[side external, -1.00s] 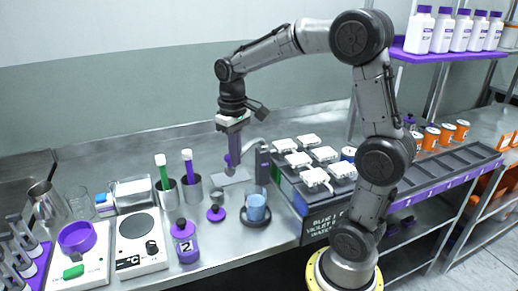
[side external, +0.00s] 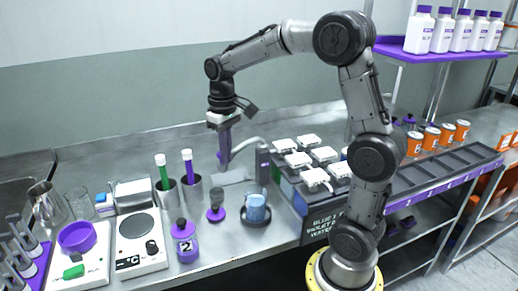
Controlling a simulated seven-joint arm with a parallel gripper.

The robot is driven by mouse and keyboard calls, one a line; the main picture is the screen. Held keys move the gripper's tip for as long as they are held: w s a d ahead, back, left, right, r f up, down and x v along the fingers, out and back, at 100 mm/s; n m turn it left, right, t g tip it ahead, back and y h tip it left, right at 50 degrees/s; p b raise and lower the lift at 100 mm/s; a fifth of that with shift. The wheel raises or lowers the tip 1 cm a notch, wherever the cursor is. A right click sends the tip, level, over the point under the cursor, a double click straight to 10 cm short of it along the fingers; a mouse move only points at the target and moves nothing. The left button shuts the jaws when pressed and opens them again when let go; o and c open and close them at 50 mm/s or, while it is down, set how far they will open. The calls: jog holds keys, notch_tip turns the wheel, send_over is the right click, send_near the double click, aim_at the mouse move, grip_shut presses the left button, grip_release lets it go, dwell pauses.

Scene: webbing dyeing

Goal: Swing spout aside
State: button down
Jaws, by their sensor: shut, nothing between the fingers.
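The spout (side external: 243,147) is a grey curved pipe on top of a grey post (side external: 262,164) with a purple mark. It reaches out to the left from the post, over the steel bench. My gripper (side external: 223,166) points down at the spout's free end, with its purple fingers shut and nothing between them. The fingers are at the left side of the spout's end; whether they touch it I cannot tell. A blue cup (side external: 256,209) stands on a dark round base in front of the post, with the spout's end off behind it to the left.
Right of the post is a dark bath unit (side external: 318,222) with several white-lidded pots. Left are metal cups with a green and a purple tube (side external: 188,168), a purple-based stand (side external: 215,213), a bottle marked 2 (side external: 185,244) and a hotplate (side external: 139,241).

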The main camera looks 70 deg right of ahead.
jog(key=shift+w, duration=0.1)
dwell(0.3)
jog(key=shift+w+d, duration=0.2)
jog(key=shift+w, duration=0.3)
jog(key=shift+w+d, duration=0.15)
jog(key=shift+w, duration=0.35)
jog(key=shift+w+d+r, duration=0.1)
jog(key=shift+w+r, duration=0.05)
jog(key=shift+r, duration=1.05)
jog(key=shift+w+a+r, duration=0.1)
jog(key=shift+w+r, duration=0.1)
jog(key=shift+r, duration=0.95)
jog(key=shift+w+d+r, duration=0.1)
jog(key=shift+w+r, duration=0.05)
jog(key=shift+r, duration=1.05)
